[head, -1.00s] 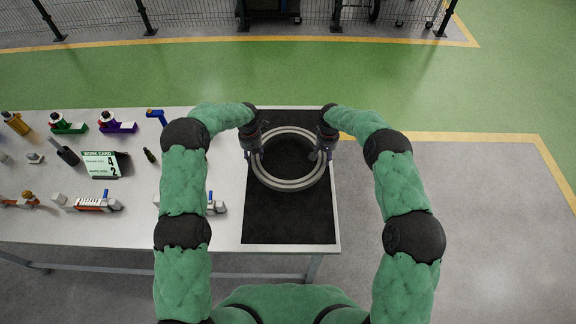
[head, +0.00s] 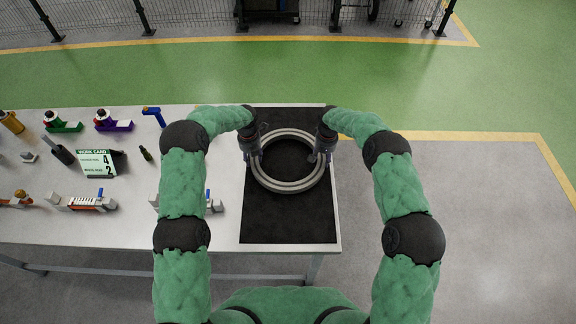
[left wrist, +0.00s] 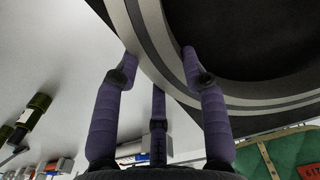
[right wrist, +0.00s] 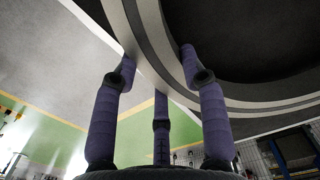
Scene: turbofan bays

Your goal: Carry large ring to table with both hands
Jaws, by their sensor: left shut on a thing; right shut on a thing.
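The large ring (head: 288,187) is a grey metal hoop, held level over the black mat (head: 290,222) at the right end of the white table (head: 120,226). I cannot tell whether it touches the mat. My left gripper (head: 254,154) is shut on the ring's left side, and my right gripper (head: 321,155) is shut on its right side. In the left wrist view the purple fingers (left wrist: 160,60) close around the ring's band (left wrist: 180,70). The right wrist view shows the same grip, with fingers (right wrist: 160,58) around the band (right wrist: 178,70).
The table's left part holds a work card (head: 97,163), a blue-handled tool (head: 153,115), a green-and-white item (head: 62,123), a purple item (head: 113,122) and a dark bottle (head: 146,153). Free floor (head: 480,220) lies to the right. A wire fence (head: 190,15) stands at the back.

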